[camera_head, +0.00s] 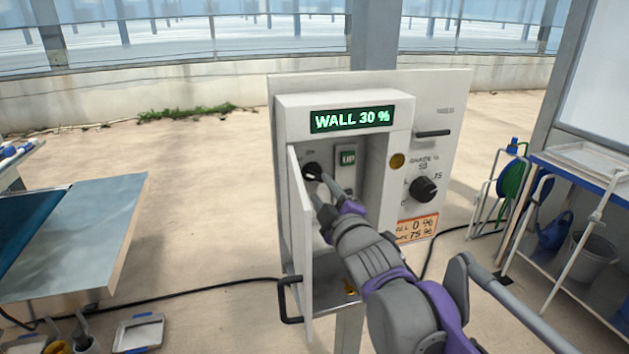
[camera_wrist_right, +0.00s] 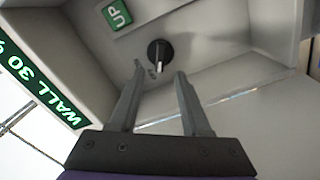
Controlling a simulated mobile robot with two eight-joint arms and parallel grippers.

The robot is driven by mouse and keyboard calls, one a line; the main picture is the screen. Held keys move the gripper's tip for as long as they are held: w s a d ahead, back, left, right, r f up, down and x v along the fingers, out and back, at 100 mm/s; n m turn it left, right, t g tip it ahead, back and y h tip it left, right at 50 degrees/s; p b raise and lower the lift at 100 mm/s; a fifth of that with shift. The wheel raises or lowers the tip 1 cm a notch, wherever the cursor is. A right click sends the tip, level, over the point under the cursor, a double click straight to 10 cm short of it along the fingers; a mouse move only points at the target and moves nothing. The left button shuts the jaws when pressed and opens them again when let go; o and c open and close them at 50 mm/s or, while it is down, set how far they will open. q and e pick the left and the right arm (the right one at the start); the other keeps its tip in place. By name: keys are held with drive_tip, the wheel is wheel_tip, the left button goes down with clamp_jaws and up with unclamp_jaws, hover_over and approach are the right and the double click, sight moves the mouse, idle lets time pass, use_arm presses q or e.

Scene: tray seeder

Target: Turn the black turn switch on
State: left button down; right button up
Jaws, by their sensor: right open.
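The black turn switch (camera_head: 312,171) sits on the back wall inside the open control box (camera_head: 287,106), below a small label. In the right wrist view the round black switch (camera_wrist_right: 159,50) shows with a light pointer mark. My right gripper (camera_head: 323,180) reaches into the box close to the switch. In the wrist view its two fingers (camera_wrist_right: 160,71) are apart, with the switch just beyond and between their tips; I see no contact. My left gripper is not in view.
The box door (camera_head: 303,235) stands open at the left of my right arm. A green UP button (camera_head: 347,158) is right of the switch. A display (camera_head: 350,118) reads WALL 30 %. A larger black dial (camera_head: 423,189) and a slotted lever (camera_head: 433,134) are on the outer panel.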

sight(314, 177)
drive_tip(key=x, duration=0.6)
drive_tip(key=shift+d, duration=0.1)
clamp_jaws()
